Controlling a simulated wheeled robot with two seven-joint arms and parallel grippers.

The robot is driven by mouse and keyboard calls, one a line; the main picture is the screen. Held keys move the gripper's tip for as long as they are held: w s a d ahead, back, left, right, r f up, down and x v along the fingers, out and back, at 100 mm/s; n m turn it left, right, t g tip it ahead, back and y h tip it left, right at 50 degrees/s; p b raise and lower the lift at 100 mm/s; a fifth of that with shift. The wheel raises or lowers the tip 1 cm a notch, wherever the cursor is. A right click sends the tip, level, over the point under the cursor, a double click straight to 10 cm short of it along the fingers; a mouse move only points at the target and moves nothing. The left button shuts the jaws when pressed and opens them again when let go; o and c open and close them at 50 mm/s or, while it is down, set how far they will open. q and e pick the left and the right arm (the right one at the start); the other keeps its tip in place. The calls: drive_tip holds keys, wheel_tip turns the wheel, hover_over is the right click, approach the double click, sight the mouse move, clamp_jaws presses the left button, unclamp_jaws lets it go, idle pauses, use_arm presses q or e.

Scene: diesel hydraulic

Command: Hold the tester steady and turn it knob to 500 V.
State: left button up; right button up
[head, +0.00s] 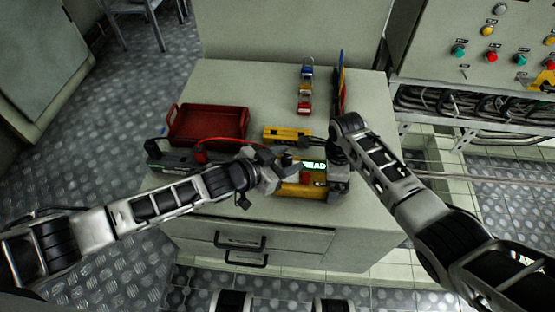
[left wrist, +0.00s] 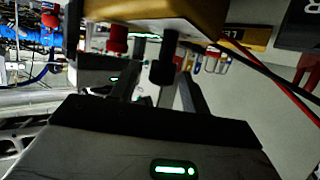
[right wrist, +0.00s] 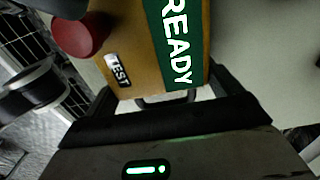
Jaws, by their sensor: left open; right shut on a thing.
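The tester is a yellow box (head: 314,191) with a green lit screen (head: 314,166) and a red button, above the cabinet's front edge. In the right wrist view its screen (right wrist: 178,40) reads READY, and the red TEST button (right wrist: 80,35) shows beside it. My right gripper (head: 338,178) is shut on the tester's right end. My left gripper (head: 284,172) is open at the tester's left part. In the left wrist view a black knob (left wrist: 162,72) sticks out of the tester (left wrist: 160,14) between the open fingers; contact cannot be told. The knob's setting is hidden.
A red tray (head: 207,123) stands at the left on the cabinet top (head: 247,84). A yellow tool (head: 287,134) lies behind the tester. Colored padlocks (head: 305,90) stand farther back. A red cable (head: 222,141) runs near my left gripper. A control panel (head: 490,45) is at right.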

use_arm(q)
drive_tip(key=v, duration=1.1)
drive_tip(key=shift+s+a+r, duration=0.2)
drive_tip(key=shift+s, duration=0.05)
use_arm(e)
drive_tip(key=o, duration=1.2)
drive_tip(key=shift+c, duration=0.2)
drive_tip(key=shift+r, duration=0.1)
